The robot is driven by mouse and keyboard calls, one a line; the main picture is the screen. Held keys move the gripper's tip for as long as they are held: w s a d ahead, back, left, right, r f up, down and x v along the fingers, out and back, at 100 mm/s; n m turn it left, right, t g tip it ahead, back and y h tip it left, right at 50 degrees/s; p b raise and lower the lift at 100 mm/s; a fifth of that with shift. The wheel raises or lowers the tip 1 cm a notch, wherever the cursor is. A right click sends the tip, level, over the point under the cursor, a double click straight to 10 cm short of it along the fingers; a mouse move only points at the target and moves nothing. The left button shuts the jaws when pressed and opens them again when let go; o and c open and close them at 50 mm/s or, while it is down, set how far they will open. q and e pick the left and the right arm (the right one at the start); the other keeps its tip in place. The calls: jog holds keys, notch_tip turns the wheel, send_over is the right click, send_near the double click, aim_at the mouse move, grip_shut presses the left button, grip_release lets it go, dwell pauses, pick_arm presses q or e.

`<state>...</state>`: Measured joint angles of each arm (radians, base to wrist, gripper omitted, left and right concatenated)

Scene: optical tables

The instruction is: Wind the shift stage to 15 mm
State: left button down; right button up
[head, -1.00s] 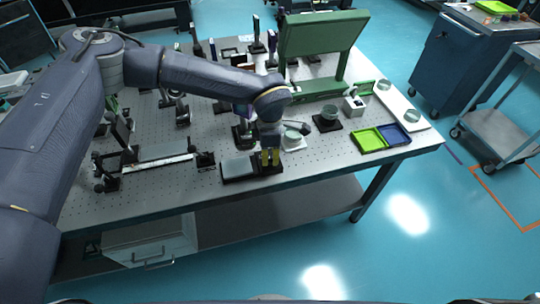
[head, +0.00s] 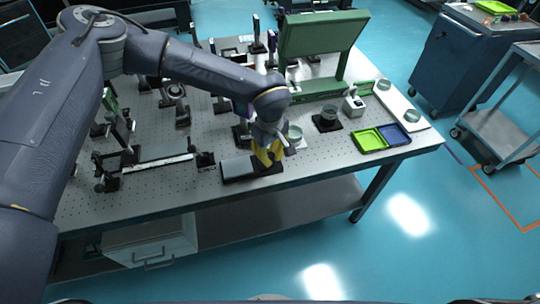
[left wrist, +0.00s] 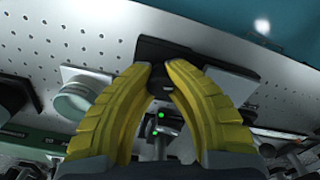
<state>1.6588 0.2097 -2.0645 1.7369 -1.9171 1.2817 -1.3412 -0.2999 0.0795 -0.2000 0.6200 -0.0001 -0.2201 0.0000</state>
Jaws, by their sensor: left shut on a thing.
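The shift stage is a low black base with a grey top plate (head: 238,167), near the front edge of the optical table. In the left wrist view its black base (left wrist: 160,48) lies just beyond my fingertips, with the grey plate (left wrist: 234,82) to the right. My left gripper (head: 268,160) points down at the right end of the stage. Its yellow fingers (left wrist: 161,66) are shut on the stage's knob, which is mostly hidden between them. No scale reading is legible. My right gripper is not in view.
A round glass piece on a pale mount (left wrist: 75,100) stands close beside my fingers. A green tray (head: 368,140) and a blue tray (head: 394,133) lie to the right. A green upright panel (head: 320,35) stands behind. The table front right of the stage is clear.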

aim_at(270, 154)
pick_arm(q)
jog(key=m, duration=0.4)
jog(key=shift+m, duration=1.8)
jog(key=shift+w, duration=0.1)
jog(key=c, duration=1.1)
grip_release()
jog(key=shift+c, duration=0.2)
jog(key=shift+r, duration=0.1)
notch_tip(270, 154, up, 12)
